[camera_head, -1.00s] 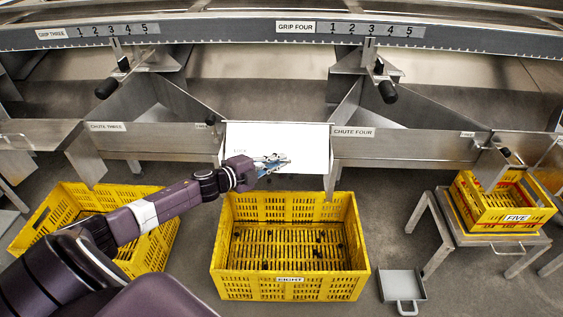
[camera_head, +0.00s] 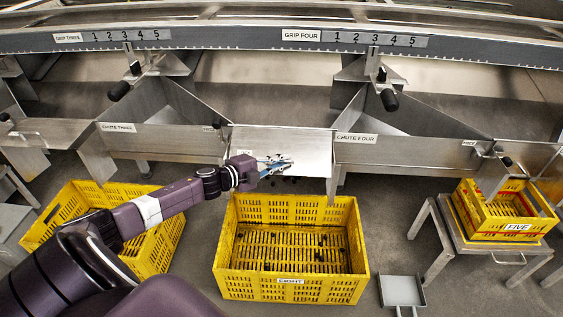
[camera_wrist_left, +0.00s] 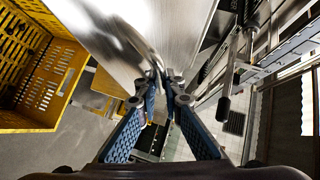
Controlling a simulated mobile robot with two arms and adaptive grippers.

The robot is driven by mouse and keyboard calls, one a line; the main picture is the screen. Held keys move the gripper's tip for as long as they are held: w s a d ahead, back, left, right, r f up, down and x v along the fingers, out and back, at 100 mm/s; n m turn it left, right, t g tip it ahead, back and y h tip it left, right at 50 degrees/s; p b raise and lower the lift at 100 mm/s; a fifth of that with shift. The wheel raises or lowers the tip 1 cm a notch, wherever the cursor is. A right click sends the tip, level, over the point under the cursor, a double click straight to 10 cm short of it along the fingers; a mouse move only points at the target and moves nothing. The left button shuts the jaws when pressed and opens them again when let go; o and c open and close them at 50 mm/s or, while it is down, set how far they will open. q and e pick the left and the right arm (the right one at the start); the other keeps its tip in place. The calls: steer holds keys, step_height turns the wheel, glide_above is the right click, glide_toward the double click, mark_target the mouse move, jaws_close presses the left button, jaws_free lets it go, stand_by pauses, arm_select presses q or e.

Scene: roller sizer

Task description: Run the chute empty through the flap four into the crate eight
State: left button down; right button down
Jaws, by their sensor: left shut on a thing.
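Flap four (camera_head: 285,142) is a flat metal panel to the left of the chute four (camera_head: 410,150) label, above the yellow crate eight (camera_head: 290,288). My left gripper (camera_head: 285,163) is at the flap's lower edge. In the left wrist view its blue-padded fingers (camera_wrist_left: 165,85) meet at the edge of a shiny metal plate (camera_wrist_left: 130,35) and are shut on it. Small dark pieces (camera_head: 290,181) show in the air just under the flap's edge. Several dark pieces lie on the slatted floor of crate eight. The inside of the chute behind the flap is hidden. My right gripper is out of view.
Chute three (camera_head: 160,138) is at the left, with another yellow crate (camera_head: 155,240) below it, partly behind my arm. Crate five (camera_head: 505,215) stands on a metal stand at the right. A grey scoop (camera_head: 402,290) lies on the floor beside crate eight.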

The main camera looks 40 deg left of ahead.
arm_select(q)
steer(key=c, duration=2.3)
jaws_free()
steer(key=shift+w+r, duration=0.15)
steer(key=shift+r, duration=0.3)
steer(key=shift+c, duration=0.2)
steer(key=shift+f, duration=0.15)
steer(key=shift+s+a, duration=0.2)
steer(key=shift+s, duration=0.4)
steer(key=v, duration=1.1)
